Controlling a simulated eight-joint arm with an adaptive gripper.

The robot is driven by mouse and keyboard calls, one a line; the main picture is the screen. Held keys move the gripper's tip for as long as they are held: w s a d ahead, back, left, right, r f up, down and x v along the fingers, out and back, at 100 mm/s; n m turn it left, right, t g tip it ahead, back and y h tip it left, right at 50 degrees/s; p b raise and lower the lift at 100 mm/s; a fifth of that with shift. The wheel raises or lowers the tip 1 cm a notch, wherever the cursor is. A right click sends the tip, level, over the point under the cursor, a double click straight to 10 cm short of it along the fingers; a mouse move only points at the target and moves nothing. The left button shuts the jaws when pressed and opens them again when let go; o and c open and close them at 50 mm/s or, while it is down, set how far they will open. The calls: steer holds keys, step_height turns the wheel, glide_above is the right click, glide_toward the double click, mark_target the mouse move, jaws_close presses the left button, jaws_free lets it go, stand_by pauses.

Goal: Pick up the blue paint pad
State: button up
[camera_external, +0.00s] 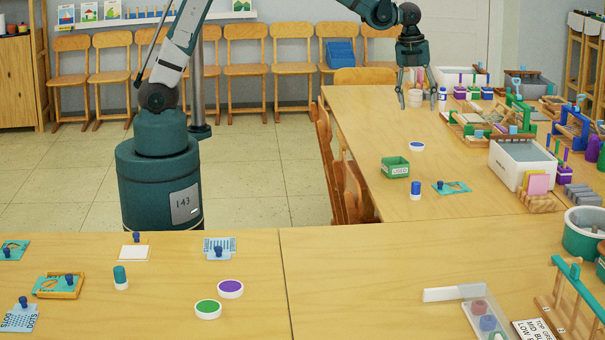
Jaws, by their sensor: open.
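The blue paint pad (417,146) is a small white round dish with a blue top. It lies flat on the far table, behind the green box. My gripper (418,105) hangs pointing down over the far table, farther back than the pad and apart from it. Its fingers are spread open. A small pale cylinder (415,98) shows between the fingers; I cannot tell whether it touches them. A purple pad (230,288) and a green pad (208,309) lie on the near table.
A green box (395,167), a blue-capped tube (416,190) and a teal card (452,187) lie in front of the blue pad. A white bottle (442,99) stands right of my gripper. Racks and a white bin (520,162) crowd the right side. The table left of the pad is clear.

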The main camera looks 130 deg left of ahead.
mark_target(417, 145)
steer(key=shift+s+a+f+m+g+h, duration=0.2)
steer(key=shift+s+a+f+m, duration=0.35)
steer(key=shift+s+a+f, duration=2)
steer(key=shift+s+a+f+m+g+h, duration=0.2)
steer(key=shift+s+a+f+m, duration=0.5)
steer(key=shift+a+f, duration=2.15)
steer(key=shift+s+a+f+m+g+h, duration=0.35)
steer(key=shift+s+a+f, duration=1.15)
steer(key=shift+a, duration=2.6)
steer(key=shift+s+r, duration=0.25)
steer(key=shift+r, duration=0.05)
steer(key=shift+f, duration=1.3)
steer(key=shift+w+d+f+b, duration=0.15)
steer(key=shift+f+b, duration=0.65)
steer(key=shift+f, duration=1.8)
